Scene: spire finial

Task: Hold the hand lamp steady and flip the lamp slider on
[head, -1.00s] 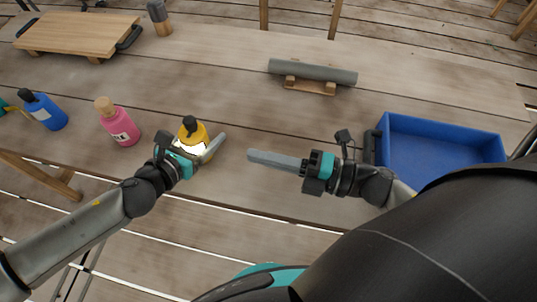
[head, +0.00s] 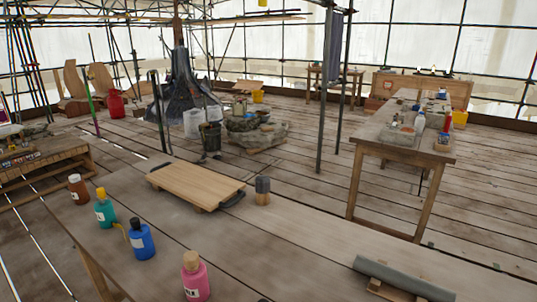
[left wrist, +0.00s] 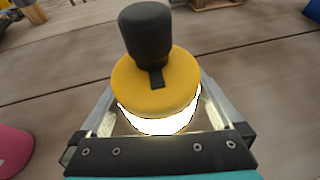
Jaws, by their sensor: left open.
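In the left wrist view the hand lamp (left wrist: 155,82) has a yellow top, a thick black knob and a bright white glowing band below. A small black tab, which looks like the slider (left wrist: 156,79), sits on the yellow top at the foot of the knob. My left gripper (left wrist: 158,88) is open, with one finger on each side of the lamp. I cannot tell whether either finger touches it. The lamp's lower part is hidden. Neither gripper shows in the head view, and my right gripper is not in view.
On the workbench are a pink bottle (head: 195,278), a blue bottle (head: 141,242), a teal bottle (head: 105,210), a brown bottle (head: 77,188), a wooden board (head: 195,184), a grey-topped wooden block (head: 262,191) and a grey cylinder (head: 400,279). Another table (head: 395,146) stands beyond.

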